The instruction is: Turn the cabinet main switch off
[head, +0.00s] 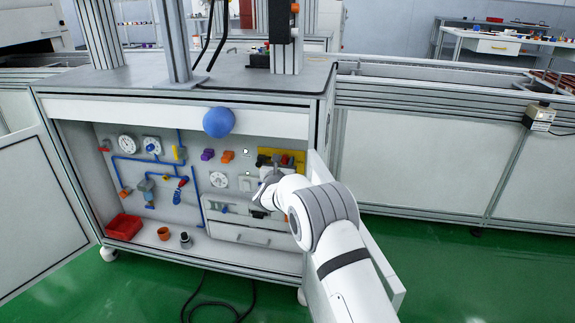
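The open cabinet (85,108) holds a back panel with switches and blue pipes. A yellow plate (264,158) with a red part (285,160) is at the panel's upper right; it looks like the main switch. Its handle position is too small to tell. My gripper (266,188) is inside the cabinet, in front of the panel just below and left of the yellow plate. My arm comes in from the lower right and partly covers this area. I cannot tell whether the fingers touch anything or how far apart they are.
The cabinet door (382,262) stands open at the right, close beside my arm. A drawer (240,235) is below the panel. A blue ball (219,122) is at the cabinet's top edge. A red bin (124,227) sits at lower left. A black cable (218,302) lies on the green floor.

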